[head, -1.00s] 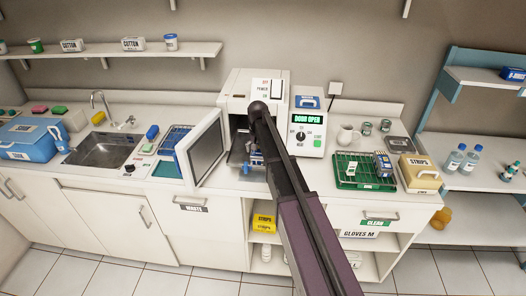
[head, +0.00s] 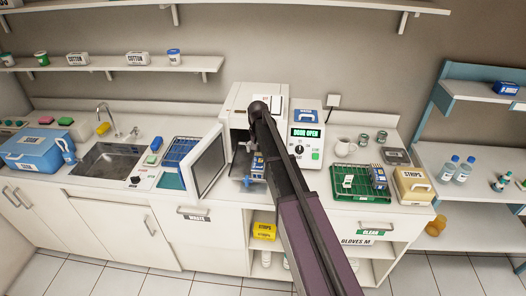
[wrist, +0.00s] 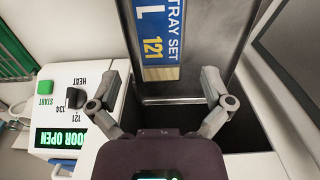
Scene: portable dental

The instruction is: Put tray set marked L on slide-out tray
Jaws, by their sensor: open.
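The tray set marked L (wrist: 160,35), with a blue and white label reading TRAY SET L 121, shows ahead of my gripper in the wrist view. It appears to lie on the metal slide-out tray (wrist: 198,102) at the open steriliser. In the head view the blue-labelled set (head: 257,164) is partly covered by my arm, and the slide-out tray (head: 240,166) shows beside it. My gripper (wrist: 160,78) is open, its two fingers spread either side of the label's near end. I see no finger touching the set. My gripper's end is hidden in the head view.
The steriliser (head: 308,152) reads DOOR OPEN. Its door (head: 208,162) stands swung out on the left, close to the tray. A green rack (head: 350,184) with a blue-labelled pack (head: 377,177) and a STRIPS box (head: 414,186) stand right. A sink (head: 108,160) is left.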

